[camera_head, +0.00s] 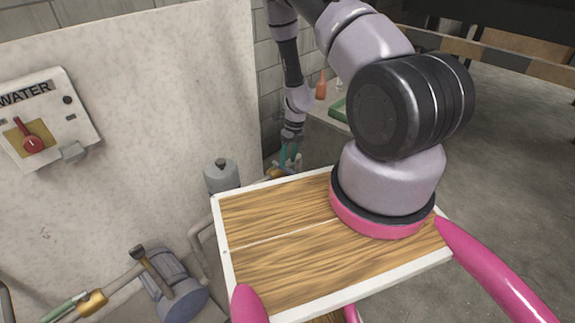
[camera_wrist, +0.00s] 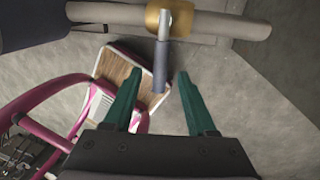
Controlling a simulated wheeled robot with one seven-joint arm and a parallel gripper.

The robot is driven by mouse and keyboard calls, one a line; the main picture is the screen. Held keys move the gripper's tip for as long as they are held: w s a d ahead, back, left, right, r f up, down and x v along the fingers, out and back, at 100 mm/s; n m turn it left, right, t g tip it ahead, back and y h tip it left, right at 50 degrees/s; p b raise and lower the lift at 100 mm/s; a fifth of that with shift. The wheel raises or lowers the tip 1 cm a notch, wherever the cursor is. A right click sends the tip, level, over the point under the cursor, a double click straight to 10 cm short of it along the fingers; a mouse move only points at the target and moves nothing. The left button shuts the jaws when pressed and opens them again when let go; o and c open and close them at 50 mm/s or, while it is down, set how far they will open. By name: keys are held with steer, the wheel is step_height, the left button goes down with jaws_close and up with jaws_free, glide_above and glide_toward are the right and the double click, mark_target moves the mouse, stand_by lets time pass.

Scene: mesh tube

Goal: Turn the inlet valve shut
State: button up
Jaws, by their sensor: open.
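A brass valve (camera_wrist: 158,22) sits on a pale pipe in the wrist view. Its lever, with a dark grey sleeve (camera_wrist: 161,68), points from the brass body toward my gripper. My gripper (camera_wrist: 160,75) is open, with one teal finger on each side of the lever's end. I see gaps on both sides, and no clear contact. In the head view my gripper (camera_head: 289,160) is small, beyond the wooden deck, close to a brass fitting (camera_head: 277,172). The lever there is too small to make out. I cannot tell from any label which valve is the inlet.
A second brass fitting (camera_head: 92,302) on a pipe lies at lower left by a grey pump (camera_head: 175,290). A WATER panel (camera_head: 45,115) with a red knob hangs on the wall. A grey canister (camera_head: 221,175) stands near my gripper. Open floor lies to the right.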

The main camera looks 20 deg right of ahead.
step_height(320, 180, up, 7)
steer(key=d, duration=0.1)
steer(key=shift+w+d+r, duration=0.15)
steer(key=shift+w, duration=0.2)
steer(key=s+a+r+n+t+y, duration=0.1)
steer(key=a+r+n+t, duration=0.35)
steer(key=r, duration=1.25)
steer(key=s+a+r+n+g+y, duration=0.1)
steer(key=r+n, duration=0.7)
steer(key=r, duration=1)
steer(key=s+r+n+t+h, duration=0.2)
steer(key=s+r+n+t, duration=0.2)
steer(key=s+r+n, duration=1)
steer(key=s+d+r, duration=0.1)
steer(key=s+r, duration=0.2)
steer(key=s, duration=0.3)
steer(key=shift+s+r+t, duration=0.15)
steer(key=shift+r+t, duration=0.05)
steer(key=shift+t, duration=0.15)
